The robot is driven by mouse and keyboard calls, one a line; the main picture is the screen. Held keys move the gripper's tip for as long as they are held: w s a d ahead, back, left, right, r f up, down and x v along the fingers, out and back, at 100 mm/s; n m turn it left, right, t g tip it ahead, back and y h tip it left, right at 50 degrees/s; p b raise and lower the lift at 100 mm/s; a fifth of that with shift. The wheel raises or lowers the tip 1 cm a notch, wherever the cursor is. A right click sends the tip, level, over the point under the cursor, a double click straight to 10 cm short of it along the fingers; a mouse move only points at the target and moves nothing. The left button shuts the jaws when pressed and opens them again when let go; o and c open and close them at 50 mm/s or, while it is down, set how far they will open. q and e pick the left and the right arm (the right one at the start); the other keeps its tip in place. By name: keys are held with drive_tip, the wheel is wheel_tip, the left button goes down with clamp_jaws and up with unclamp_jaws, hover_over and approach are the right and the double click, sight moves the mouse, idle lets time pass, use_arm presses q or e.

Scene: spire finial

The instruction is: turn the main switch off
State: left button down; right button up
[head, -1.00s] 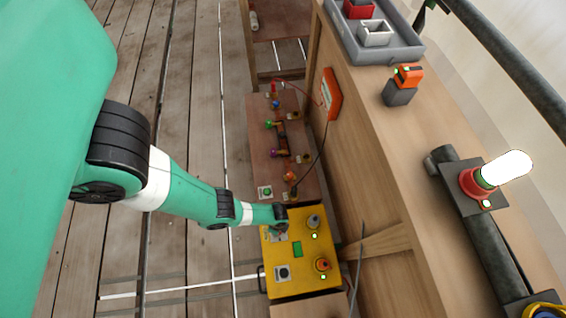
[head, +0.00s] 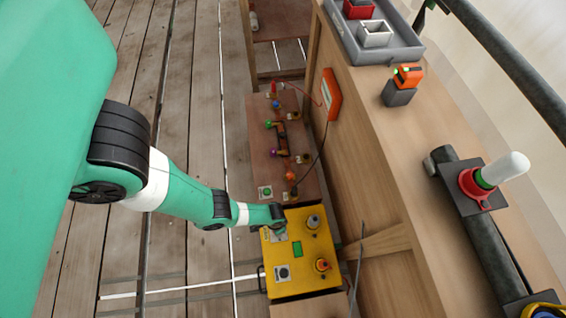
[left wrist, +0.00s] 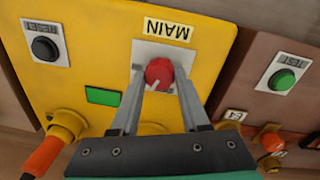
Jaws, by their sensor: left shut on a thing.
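The main switch is a red knob (left wrist: 159,74) with a white pointer mark, on a pale plate below a MAIN label (left wrist: 168,31) that reads upside down in the left wrist view. It sits on the yellow box (left wrist: 75,75), which also shows in the head view (head: 310,272). My left gripper (left wrist: 160,84) is shut on the knob, one finger on each side. In the head view my left gripper (head: 279,229) is over the box's upper left part and hides the knob. My right gripper is not in view.
The yellow box carries a RESET button (left wrist: 45,48), a green panel (left wrist: 102,96) and plugs. A brown board with a green TEST button (left wrist: 284,80) adjoins it. A wooden bench (head: 415,200) to the right holds an unlit white lamp (head: 508,168) and a grey tray (head: 385,52).

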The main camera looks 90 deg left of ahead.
use_arm(q)
drive_tip(key=shift+n, duration=2.3)
drive_tip(key=shift+c, duration=2)
unclamp_jaws()
wheel_tip(320, 180, up, 12)
drive_tip(key=p, duration=1)
drive_tip(key=shift+s+a+f, duration=0.15)
drive_tip(key=shift+s+f, duration=0.05)
